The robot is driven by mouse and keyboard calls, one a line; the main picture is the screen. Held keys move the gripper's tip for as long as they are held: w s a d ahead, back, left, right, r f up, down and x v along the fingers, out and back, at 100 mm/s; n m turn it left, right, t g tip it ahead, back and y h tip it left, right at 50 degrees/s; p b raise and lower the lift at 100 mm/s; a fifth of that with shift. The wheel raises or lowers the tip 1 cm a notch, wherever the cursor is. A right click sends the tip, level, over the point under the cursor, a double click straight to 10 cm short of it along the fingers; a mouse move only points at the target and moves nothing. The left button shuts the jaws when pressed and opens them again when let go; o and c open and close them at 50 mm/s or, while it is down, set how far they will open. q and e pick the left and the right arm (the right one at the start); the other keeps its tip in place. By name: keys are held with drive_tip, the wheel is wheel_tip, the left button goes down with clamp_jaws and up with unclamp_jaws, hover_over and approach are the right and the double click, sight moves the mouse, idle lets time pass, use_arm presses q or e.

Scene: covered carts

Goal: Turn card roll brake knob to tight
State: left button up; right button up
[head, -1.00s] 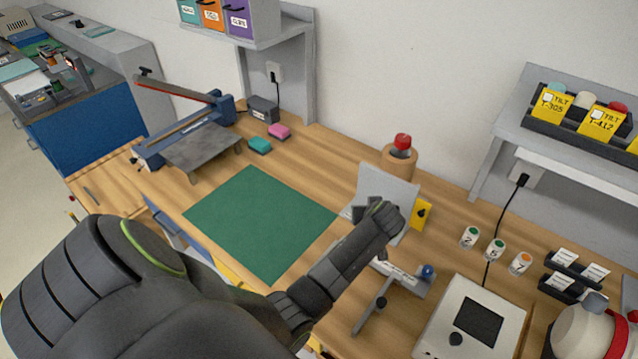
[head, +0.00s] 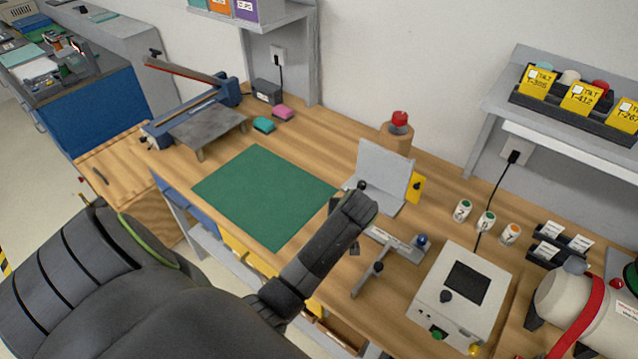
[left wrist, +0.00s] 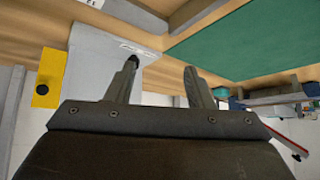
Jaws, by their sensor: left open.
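A brown card roll (head: 394,137) stands upright at the back of the bench, behind an upright grey plate (head: 383,172). A red knob (head: 399,120) sits on top of the roll. A yellow plate with a black knob (head: 417,184) is at the grey plate's right side; it also shows at the left of the left wrist view (left wrist: 43,86). I cannot read the knob's setting. My left gripper (left wrist: 163,78) is open and empty, in front of the grey plate and apart from both knobs. In the head view my left wrist partly covers the plate's base. My right gripper is not in view.
A green mat (head: 265,195) lies left of the gripper. A small fixture with a blue knob (head: 422,241) and a white box with a dark screen (head: 463,290) stand to the right. Several small canisters (head: 486,222) stand behind the box. A shelf (head: 500,105) overhangs at right.

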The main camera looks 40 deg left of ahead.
use_arm(q)
drive_tip(key=s+f+m+h, duration=0.1)
drive_tip(key=s, duration=1)
drive_tip(key=shift+a+f+m+g, duration=0.3)
drive_tip(key=shift+a+f+g, duration=0.1)
drive_tip(key=shift+a, duration=0.05)
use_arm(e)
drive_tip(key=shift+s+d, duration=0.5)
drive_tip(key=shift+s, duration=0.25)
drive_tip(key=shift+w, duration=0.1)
use_arm(q)
drive_tip(key=shift+w, duration=0.15)
